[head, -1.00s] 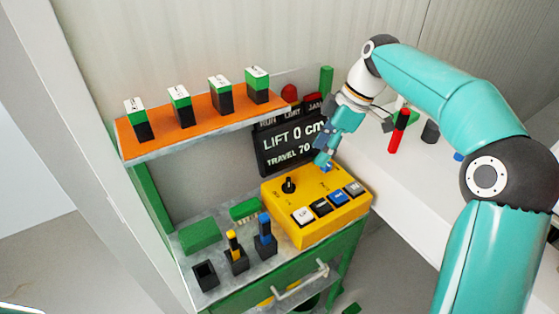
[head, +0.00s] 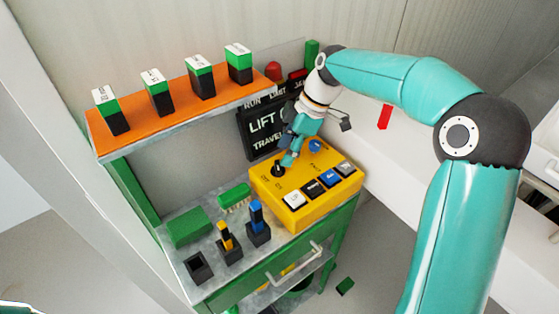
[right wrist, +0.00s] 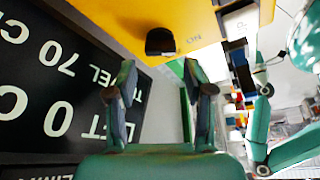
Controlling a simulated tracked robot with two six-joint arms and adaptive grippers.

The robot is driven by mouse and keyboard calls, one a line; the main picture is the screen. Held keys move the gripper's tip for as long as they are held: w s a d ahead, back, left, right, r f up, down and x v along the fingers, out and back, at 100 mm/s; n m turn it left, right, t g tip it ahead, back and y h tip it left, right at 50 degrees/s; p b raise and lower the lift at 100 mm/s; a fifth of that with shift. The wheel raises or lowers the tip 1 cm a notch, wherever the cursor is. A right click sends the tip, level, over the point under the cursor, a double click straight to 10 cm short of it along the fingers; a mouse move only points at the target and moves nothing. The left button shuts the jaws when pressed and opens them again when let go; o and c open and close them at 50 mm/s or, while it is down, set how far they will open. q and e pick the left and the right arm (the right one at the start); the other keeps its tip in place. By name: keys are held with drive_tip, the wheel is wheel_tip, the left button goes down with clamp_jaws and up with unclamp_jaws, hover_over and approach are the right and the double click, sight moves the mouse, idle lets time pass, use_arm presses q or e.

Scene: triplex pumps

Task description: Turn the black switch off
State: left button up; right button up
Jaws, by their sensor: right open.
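The black switch (head: 278,168) is a small knob on the top left of the yellow control box (head: 312,178), with OFF and ON printed by it. In the right wrist view the switch (right wrist: 160,41) lies ahead of the fingers, near the ON label. My right gripper (head: 287,160) is just behind and to the right of the switch in the head view. In the right wrist view its two fingers (right wrist: 160,95) are apart with nothing between them. I cannot tell whether a finger touches the switch. My left gripper is not in view.
A black display (head: 262,130) stands behind the box. White, black, blue and grey buttons line the box front, and a blue knob (head: 316,146) sits at its back right. An orange shelf (head: 135,131) holds several green-black blocks. Holders and a brush (head: 233,197) are at left.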

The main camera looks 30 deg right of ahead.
sight(278, 165)
drive_tip(key=shift+x, duration=2.35)
drive_tip(key=shift+r, duration=0.1)
drive_tip(key=c, duration=0.9)
drive_tip(key=shift+o, duration=0.2)
drive_tip(key=shift+m+t+b, duration=0.4)
drive_tip(key=shift+m+b, duration=0.35)
drive_tip(key=shift+m, duration=0.15)
drive_tip(key=shift+m+t+h+b, duration=0.3)
drive_tip(key=shift+m+t+b, duration=0.1)
drive_tip(key=shift+m+b, duration=0.6)
drive_tip(key=m+b, duration=0.1)
drive_tip(key=m, duration=0.1)
drive_tip(key=m+t+h, duration=0.1)
drive_tip(key=m, duration=0.1)
drive_tip(key=shift+s+a+m+b, duration=0.1)
drive_tip(key=shift+a+m+b, duration=0.05)
drive_tip(key=shift+m+b, duration=0.2)
drive_tip(key=shift+m+h+b, duration=0.7)
drive_tip(key=shift+m+h, duration=0.1)
drive_tip(key=shift+m, duration=0.85)
drive_tip(key=shift+r, duration=0.1)
